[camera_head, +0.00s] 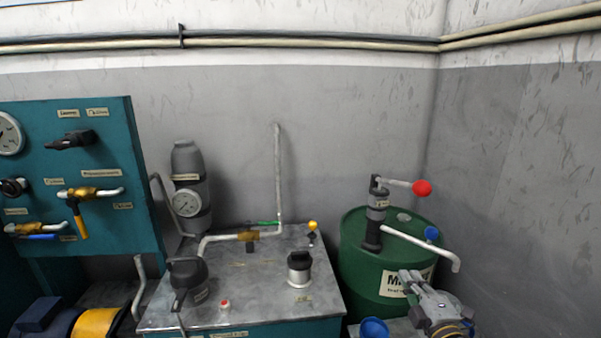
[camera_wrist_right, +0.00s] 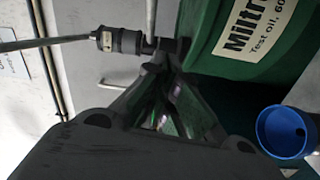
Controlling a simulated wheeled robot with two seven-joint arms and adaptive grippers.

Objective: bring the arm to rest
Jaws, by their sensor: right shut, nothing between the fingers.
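My right gripper (camera_head: 410,280) comes in from the lower right in the head view, in front of the green oil drum (camera_head: 365,265). Its fingers are together with nothing held. In the right wrist view the gripper's fingers (camera_wrist_right: 165,75) meet in front of the pump fittings and the drum (camera_wrist_right: 215,45). Whether they touch the drum cannot be told. My left gripper is in neither view.
A hand pump (camera_head: 376,215) with a red knob and bent spout stands on the drum. A blue cup (camera_head: 374,328) is beside the gripper. A metal-topped tank (camera_head: 255,285) with valves and a teal panel (camera_head: 115,160) stand to the left. Bare wall is at right.

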